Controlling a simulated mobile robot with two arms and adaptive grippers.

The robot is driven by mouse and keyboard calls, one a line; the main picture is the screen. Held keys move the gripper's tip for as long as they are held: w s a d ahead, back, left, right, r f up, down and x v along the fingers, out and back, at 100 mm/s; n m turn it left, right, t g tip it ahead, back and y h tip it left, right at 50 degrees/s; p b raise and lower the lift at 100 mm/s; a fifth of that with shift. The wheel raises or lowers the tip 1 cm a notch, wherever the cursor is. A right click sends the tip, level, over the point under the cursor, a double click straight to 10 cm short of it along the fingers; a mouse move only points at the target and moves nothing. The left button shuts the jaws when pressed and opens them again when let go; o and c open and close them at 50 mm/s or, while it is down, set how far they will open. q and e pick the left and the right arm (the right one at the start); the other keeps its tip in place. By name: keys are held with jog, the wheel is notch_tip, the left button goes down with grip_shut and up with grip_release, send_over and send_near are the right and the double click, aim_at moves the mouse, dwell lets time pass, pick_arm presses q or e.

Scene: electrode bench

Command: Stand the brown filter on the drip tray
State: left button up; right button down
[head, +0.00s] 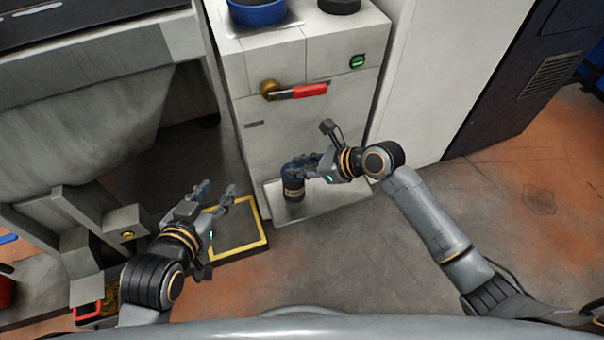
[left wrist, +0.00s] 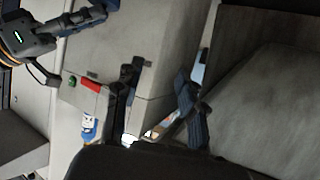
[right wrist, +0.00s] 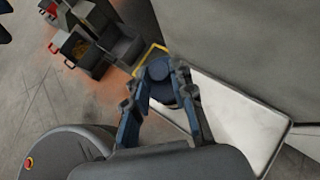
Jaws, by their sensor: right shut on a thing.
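In the right wrist view the filter's dark round top (right wrist: 160,70) is between the fingertips, and the tray (right wrist: 240,120) lies to the right. My left gripper (head: 216,190) is open and empty, left of the tray.
The grey cabinet (head: 330,130) has a red-handled brass valve (head: 296,91) and a green button (head: 357,62). A yellow-edged floor square (head: 240,243) lies left of the tray. Grey machinery and bins (head: 88,285) stand at the left.

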jog(key=shift+w+d+f+b, duration=0.15)
jog(key=shift+w+f+b, duration=0.35)
jog(key=shift+w+f, duration=0.45)
jog(key=shift+f, duration=0.15)
jog(key=f+b, duration=0.3)
jog(key=shift+w+d+f, duration=0.1)
jog(key=shift+w+f, duration=0.1)
jog(key=shift+w, duration=0.05)
pick_arm(q)
notch_tip(320, 180, up, 18)
jog(key=d+t+h, duration=0.2)
jog(key=t+h, duration=0.2)
jog(key=t, duration=0.7)
jog(key=shift+w+d+f+m, duration=0.15)
jog(key=shift+w+d+m, duration=0.15)
jog(key=shift+w+d, duration=0.05)
